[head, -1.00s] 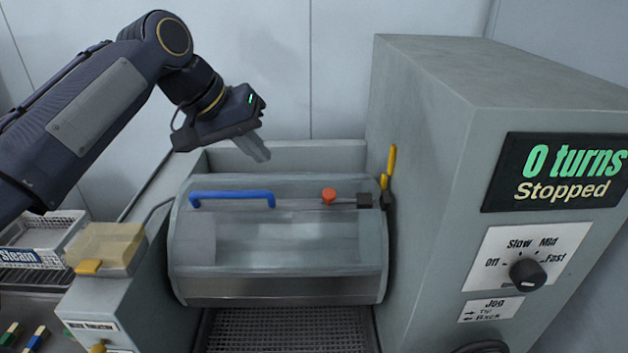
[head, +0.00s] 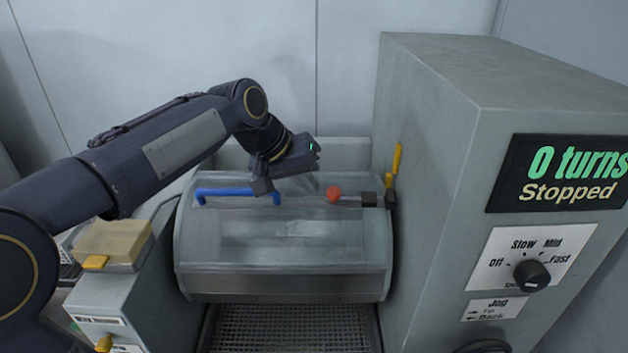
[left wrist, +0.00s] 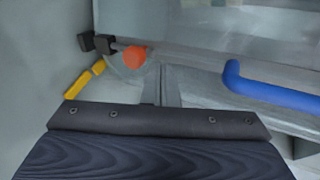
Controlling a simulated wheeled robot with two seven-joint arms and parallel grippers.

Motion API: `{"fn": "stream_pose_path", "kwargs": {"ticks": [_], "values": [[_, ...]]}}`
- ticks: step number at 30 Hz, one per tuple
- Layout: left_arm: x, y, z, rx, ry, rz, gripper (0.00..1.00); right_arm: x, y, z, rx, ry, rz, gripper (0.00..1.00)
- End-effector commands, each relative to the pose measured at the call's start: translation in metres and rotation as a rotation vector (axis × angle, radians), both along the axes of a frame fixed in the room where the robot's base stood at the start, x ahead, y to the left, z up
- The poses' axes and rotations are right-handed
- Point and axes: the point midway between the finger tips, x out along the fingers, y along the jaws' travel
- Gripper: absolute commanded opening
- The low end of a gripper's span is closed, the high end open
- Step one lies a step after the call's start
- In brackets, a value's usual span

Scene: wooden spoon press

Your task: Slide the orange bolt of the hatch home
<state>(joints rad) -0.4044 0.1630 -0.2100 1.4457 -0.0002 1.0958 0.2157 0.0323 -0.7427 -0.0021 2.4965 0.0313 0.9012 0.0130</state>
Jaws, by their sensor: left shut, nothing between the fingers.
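The orange bolt knob (head: 333,193) sits on the upper right of the grey hatch (head: 290,240). Its short rod runs right to a dark block (head: 369,199), with another dark block beside it at the machine wall. The knob also shows in the left wrist view (left wrist: 134,57), with the dark blocks (left wrist: 97,44) beyond it. My left gripper (head: 312,187) is shut and empty, just left of the knob and near the hatch top. Its grey fingers (left wrist: 160,92) appear apart from the knob. My right gripper is out of view.
A blue handle (head: 237,193) on the hatch lies just left of my gripper. A yellow lever (head: 395,160) stands right of the bolt, by the tall grey cabinet (head: 430,160). The display reads 0 turns, Stopped. A yellowish box (head: 112,243) is at left.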

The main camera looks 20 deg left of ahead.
Motion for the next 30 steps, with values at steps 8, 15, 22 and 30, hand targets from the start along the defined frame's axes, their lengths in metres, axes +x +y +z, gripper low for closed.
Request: {"fn": "stream_pose_path", "kwargs": {"ticks": [8,15,22,30], "values": [[0.002,-0.013,-0.002,0.000,-0.001,0.001,0.00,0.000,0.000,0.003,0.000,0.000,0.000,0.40],[0.002,-0.013,-0.002,0.000,0.000,0.001,0.00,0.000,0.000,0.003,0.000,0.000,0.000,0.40],[0.009,-0.036,0.000,0.002,0.002,-0.003,0.00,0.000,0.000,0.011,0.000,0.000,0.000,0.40],[0.012,-0.049,-0.002,-0.003,-0.001,-0.001,0.00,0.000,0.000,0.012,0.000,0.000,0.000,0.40]]}}
